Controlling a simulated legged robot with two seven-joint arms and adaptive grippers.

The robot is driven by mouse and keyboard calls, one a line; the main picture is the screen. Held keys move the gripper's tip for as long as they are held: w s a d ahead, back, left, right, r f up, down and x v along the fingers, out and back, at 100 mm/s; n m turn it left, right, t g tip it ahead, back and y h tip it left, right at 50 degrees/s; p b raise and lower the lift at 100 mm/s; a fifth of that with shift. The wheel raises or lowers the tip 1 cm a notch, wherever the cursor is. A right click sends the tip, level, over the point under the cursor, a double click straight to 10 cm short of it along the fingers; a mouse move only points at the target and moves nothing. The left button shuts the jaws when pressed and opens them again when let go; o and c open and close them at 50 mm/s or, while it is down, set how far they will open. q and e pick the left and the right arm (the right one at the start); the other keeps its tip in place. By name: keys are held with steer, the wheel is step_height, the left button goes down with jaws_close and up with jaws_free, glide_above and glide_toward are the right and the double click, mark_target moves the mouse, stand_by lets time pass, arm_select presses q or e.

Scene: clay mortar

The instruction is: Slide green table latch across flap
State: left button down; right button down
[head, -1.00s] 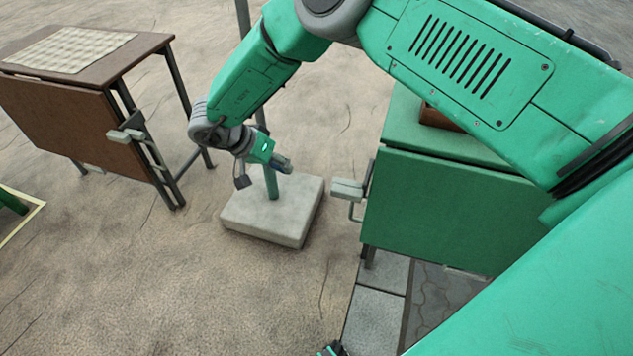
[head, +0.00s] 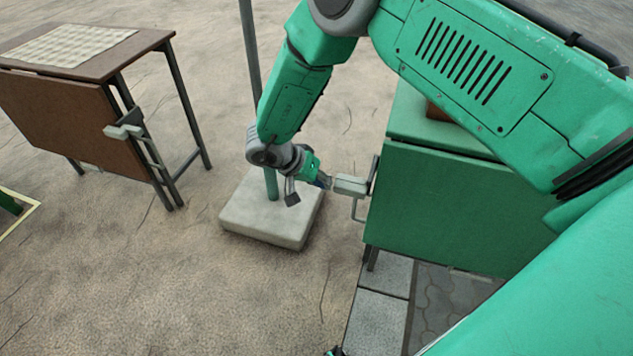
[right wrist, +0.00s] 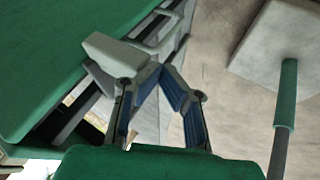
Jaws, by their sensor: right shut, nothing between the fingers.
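The green table (head: 450,205) stands at the right in the head view, its green flap hanging down on the front. The table's latch (head: 350,186) is a pale grey block on a dark bracket at the flap's left edge, with a thin rod below. My right gripper (head: 324,180) is shut and empty, its tips at the latch block's left end. In the right wrist view the latch block (right wrist: 113,51) lies just left of the joined fingertips (right wrist: 161,70). I cannot tell whether they touch it. My left gripper is not clearly seen.
A pole on a pale square base (head: 265,222) stands behind and below my right gripper. A brown table (head: 75,115) with a checked cloth and its own latch stands at the left. Open sandy ground lies between them. Paving slabs (head: 380,315) lie under the green table.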

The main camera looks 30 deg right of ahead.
mark_target(343, 188)
steer(key=s+d+p, duration=0.2)
steer(key=p, duration=0.1)
steer(key=shift+s+d+r, duration=0.15)
steer(key=shift+s+d, duration=0.45)
steer(key=shift+s, duration=0.1)
steer(key=shift+s+f, duration=0.1)
steer(key=shift+f, duration=0.1)
